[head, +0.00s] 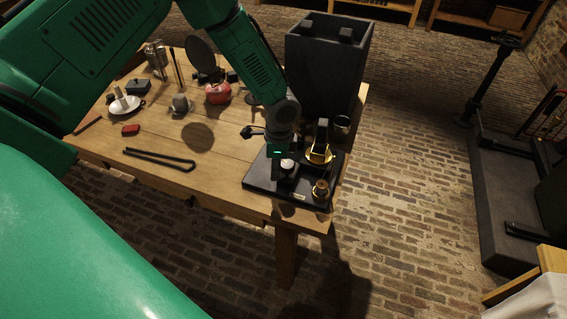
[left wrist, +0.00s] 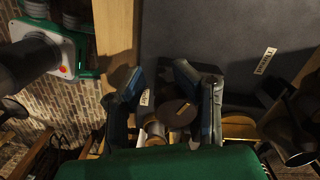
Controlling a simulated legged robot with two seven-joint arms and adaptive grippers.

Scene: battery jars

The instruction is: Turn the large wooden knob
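A black base (head: 262,183) carrying brass fittings sits at the table's right front corner. My left gripper (head: 284,172) points down over this base. In the left wrist view, a brown round knob-like disc (left wrist: 178,112) lies between the two fingers of the left gripper (left wrist: 160,75). The fingers are apart, with a gap on the disc's left; contact on its right is unclear. In the head view the gripper hides this part, and a small pale cylinder (head: 287,164) shows beside the fingers. My right gripper is not in view.
A brass piece (head: 320,190) stands on the base's front right, and a brass-ringed part (head: 319,152) behind it. A tall dark box (head: 325,70) stands behind. Black tongs (head: 160,159) and a red apple-like object (head: 218,93) lie left on the wooden table (head: 225,175).

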